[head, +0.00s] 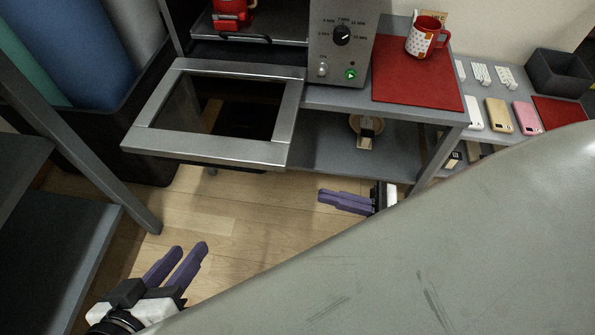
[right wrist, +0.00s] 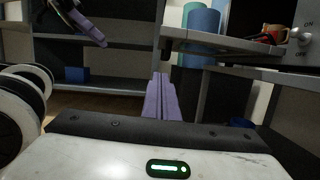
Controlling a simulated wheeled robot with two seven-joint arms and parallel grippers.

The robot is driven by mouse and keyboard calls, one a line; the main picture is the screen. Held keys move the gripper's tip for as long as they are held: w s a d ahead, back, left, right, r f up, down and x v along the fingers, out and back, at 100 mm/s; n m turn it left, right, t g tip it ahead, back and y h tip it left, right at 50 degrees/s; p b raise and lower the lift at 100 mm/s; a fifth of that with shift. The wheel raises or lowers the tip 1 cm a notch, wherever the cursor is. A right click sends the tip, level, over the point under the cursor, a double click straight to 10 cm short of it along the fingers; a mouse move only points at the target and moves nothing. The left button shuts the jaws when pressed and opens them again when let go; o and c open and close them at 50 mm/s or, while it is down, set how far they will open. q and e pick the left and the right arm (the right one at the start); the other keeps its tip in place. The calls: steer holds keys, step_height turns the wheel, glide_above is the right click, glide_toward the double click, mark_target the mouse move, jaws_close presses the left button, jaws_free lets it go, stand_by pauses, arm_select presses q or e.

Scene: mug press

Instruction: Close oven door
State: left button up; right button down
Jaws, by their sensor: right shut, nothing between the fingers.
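The oven door (head: 215,152) hangs open and lies about level, a silver frame around a dark window. The oven's control panel (head: 342,45) with knob and green button stands to its right. My right gripper (head: 320,196) is shut and empty, below and to the right of the door's front corner, apart from it in the picture. In the right wrist view its fingers (right wrist: 160,80) point forward, with the door's edge (right wrist: 215,45) above and to the right. My left gripper (head: 189,247) is open and empty, nearer me over the floor; it also shows in the right wrist view (right wrist: 98,35).
A red mug (head: 232,12) sits inside the oven. A grey shelf (head: 60,240) stands at left. Bare floor (head: 235,225) lies before the door. A pale grey surface covers the lower right.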

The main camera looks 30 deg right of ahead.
arm_select(q)
steer(key=shift+s+a+f+g+y+p, duration=0.15)
steer(key=shift+a+f+g+y+p, duration=0.4)
steer(key=shift+p, duration=0.4)
arm_select(e)
steer(key=w+a+r, duration=0.5)
steer(key=a+r, duration=0.1)
steer(key=a, duration=0.1)
steer(key=shift+w+a+r, duration=0.3)
steer(key=shift+w, duration=0.05)
arm_select(q)
steer(key=shift+d+f, duration=0.1)
